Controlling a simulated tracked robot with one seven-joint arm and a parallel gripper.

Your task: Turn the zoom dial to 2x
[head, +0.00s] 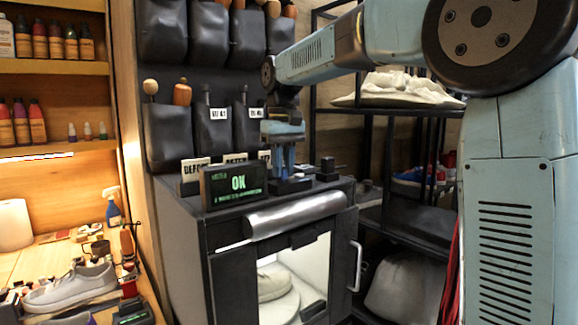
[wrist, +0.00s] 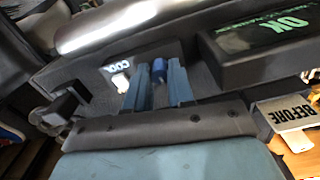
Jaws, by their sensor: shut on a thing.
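A dark photo box (head: 213,262) stands in the middle of the head view, with a lit window. My gripper (head: 287,170) points down at its top, behind the metal roll at the front edge. In the wrist view my blue fingers (wrist: 160,82) are shut on a small blue knob (wrist: 160,66), which stands on the dark top panel. Any zoom marking on the knob or beside it is hidden or too small to read. A green "OK" shows on the box's display (head: 238,184), which also appears in the wrist view (wrist: 262,45).
A white label (wrist: 110,69) and a small pale switch (wrist: 121,82) sit beside my fingers. A black raised fitting (head: 327,169) stands right of my gripper. A "BEFORE" card (wrist: 288,111) stands close by. A pale sneaker (head: 275,283) sits inside the box.

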